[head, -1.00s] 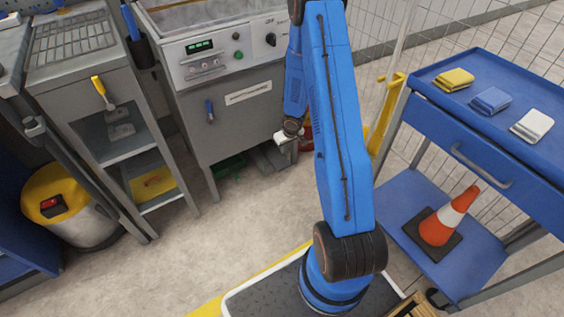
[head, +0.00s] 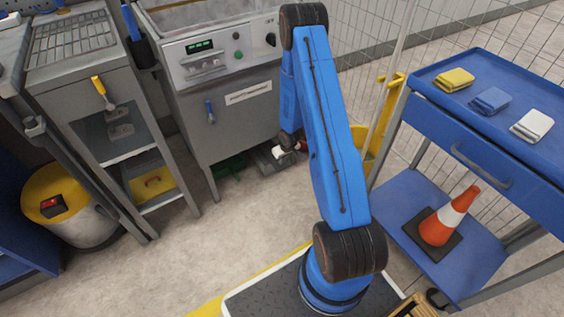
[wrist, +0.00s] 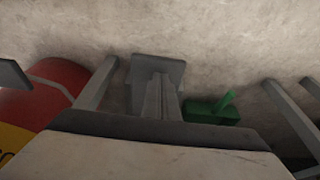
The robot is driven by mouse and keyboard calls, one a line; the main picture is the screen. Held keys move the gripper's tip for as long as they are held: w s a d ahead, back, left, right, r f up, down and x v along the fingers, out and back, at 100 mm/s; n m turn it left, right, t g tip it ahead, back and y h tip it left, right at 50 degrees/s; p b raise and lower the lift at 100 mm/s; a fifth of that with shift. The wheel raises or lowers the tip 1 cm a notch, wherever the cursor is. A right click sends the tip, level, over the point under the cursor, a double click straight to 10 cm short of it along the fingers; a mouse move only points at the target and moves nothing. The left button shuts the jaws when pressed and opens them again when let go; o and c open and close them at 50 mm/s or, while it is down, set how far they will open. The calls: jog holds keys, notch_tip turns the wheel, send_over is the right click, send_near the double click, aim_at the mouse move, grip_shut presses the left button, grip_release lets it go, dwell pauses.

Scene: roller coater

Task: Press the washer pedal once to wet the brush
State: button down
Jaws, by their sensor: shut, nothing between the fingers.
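A grey pedal (head: 265,160) lies on the floor under the front of the coating machine. In the wrist view its flat plate (wrist: 158,66) shows beyond my fingers. My gripper (head: 287,152) is low beside the machine's front, near the pedal, partly hidden by my arm. In the wrist view my gripper (wrist: 160,82) points down with its fingers together and empty, lined up over the pedal. I cannot tell whether the fingertips touch it. The brush is not clearly identifiable.
A green object (wrist: 213,111) lies on the floor beside the pedal. A red rounded object (wrist: 55,90) stands on the other side, past a machine leg (wrist: 97,82). The blue cart (head: 440,275) with an orange cone (head: 447,217) is at right. Open floor lies in front of the machine.

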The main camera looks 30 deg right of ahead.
aim_at(283, 167)
jog(key=shift+f, duration=0.15)
jog(key=shift+s+f, duration=0.2)
jog(key=shift+f, duration=0.9)
jog(key=shift+s+f, duration=0.15)
jog(key=shift+f, duration=0.9)
